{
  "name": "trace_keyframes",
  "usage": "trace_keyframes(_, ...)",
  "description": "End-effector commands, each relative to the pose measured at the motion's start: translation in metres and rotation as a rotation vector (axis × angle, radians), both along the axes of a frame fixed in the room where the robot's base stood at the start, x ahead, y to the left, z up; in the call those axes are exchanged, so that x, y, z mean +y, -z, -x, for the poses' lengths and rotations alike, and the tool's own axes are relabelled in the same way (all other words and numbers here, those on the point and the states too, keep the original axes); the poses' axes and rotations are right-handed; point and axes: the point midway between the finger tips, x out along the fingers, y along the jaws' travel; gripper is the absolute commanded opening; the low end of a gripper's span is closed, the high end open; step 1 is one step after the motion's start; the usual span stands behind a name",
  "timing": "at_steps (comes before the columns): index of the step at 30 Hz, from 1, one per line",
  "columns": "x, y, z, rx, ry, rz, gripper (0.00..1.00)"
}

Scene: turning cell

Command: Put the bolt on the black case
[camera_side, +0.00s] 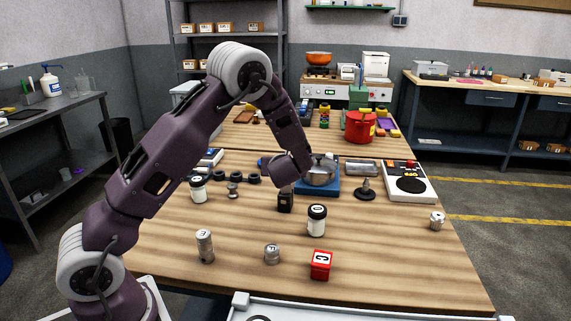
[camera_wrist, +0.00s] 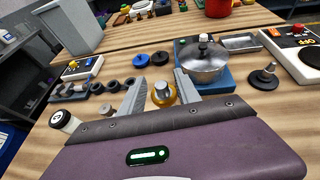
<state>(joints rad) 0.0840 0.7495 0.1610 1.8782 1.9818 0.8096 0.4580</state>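In the wrist view my gripper's two grey fingers (camera_wrist: 162,96) stand apart. A silver piece with a brass collar (camera_wrist: 163,92) shows between them, with gaps on both sides. I cannot tell whether it is the bolt. A small grey flanged piece (camera_side: 233,189), which may also be the bolt, stands to the left; it shows beside the left finger in the wrist view (camera_wrist: 106,110). The black block is not clear in the wrist view.
A lidded silver pan (camera_side: 321,175) on a blue base is close on the right. A row of black rings (camera_side: 238,179) and a white bottle (camera_side: 198,190) are left. A black-capped jar (camera_side: 316,221) and red block (camera_side: 321,265) stand in front.

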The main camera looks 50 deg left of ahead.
Motion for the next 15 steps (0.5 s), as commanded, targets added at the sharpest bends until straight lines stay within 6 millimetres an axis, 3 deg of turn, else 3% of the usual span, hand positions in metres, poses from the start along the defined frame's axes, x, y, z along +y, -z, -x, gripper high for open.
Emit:
trace_keyframes(9,-0.062,-0.032,0.047,-0.001,0.006,0.001,0.39)
trace_keyframes(15,-0.079,-0.043,0.064,-0.006,-0.006,0.006,0.39)
